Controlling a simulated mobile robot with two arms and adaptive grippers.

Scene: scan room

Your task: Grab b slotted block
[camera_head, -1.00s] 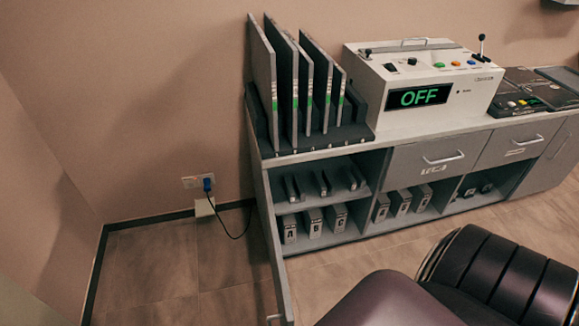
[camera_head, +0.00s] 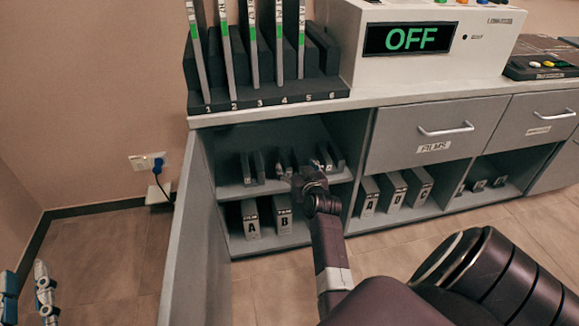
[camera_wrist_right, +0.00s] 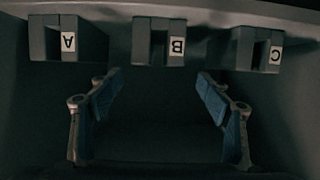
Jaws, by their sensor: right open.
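The B slotted block (camera_wrist_right: 158,45) is a dark grey block with a slot and a white B label, in the middle of a row on the shelf. The A slotted block (camera_wrist_right: 55,42) is on its left and the C slotted block (camera_wrist_right: 257,48) on its right. My right gripper (camera_wrist_right: 158,90) is open and empty, its blue fingers apart below the B block in the right wrist view. In the head view my right wrist (camera_head: 312,185) reaches to the upper shelf and partly hides the blocks there. My left gripper (camera_head: 27,292) is low at the left edge, fingers apart.
The cabinet (camera_head: 290,112) has an open door (camera_head: 190,245) at its left. Film boxes (camera_head: 252,222) stand on the lower shelf, under the slotted blocks. More boxes (camera_head: 392,190) stand in the compartment at right. A machine reading OFF (camera_head: 425,60) and a plate rack are on top.

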